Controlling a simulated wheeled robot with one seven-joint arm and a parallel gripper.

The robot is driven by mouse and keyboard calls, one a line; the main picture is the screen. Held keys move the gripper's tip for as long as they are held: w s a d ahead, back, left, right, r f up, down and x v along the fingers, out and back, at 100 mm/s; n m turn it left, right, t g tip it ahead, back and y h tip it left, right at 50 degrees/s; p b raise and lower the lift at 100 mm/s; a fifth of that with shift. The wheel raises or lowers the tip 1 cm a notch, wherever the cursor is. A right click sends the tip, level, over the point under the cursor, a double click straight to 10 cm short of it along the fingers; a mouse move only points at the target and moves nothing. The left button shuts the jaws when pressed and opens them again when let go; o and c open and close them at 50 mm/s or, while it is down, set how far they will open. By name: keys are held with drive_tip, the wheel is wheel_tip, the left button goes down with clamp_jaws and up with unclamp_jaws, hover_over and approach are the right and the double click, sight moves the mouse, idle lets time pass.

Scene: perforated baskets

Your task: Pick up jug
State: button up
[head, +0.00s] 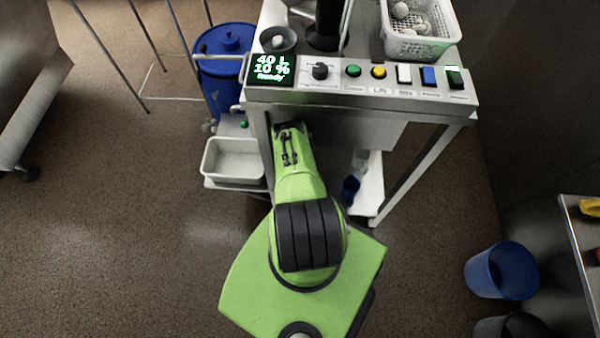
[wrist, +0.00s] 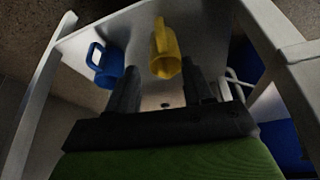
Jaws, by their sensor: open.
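In the wrist view, a yellow jug (wrist: 165,62) lies ahead of my open gripper (wrist: 160,70), its near end between the fingertips in the picture. I see no finger touching it, and the exact gap is hard to judge. A blue jug (wrist: 108,68) with its handle to the left is just left of the left finger. A white handle-like shape (wrist: 238,80) shows to the right of the right finger. In the head view, the blue jug (head: 350,189) is on the low shelf (head: 369,196) under the machine. My arm hides my gripper and the yellow jug there.
The shelf lies between the machine's legs (head: 420,155), beneath a control panel (head: 360,82), so side room is tight. A white tray (head: 234,160) and a blue barrel (head: 225,75) are at left. A blue bin (head: 502,270) stands at right. Open floor is at left.

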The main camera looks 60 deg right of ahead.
drive_tip(key=b+x, duration=1.5)
drive_tip(key=x, duration=0.1)
drive_tip(key=shift+r, duration=0.1)
drive_tip(key=shift+a, duration=0.1)
clamp_jaws()
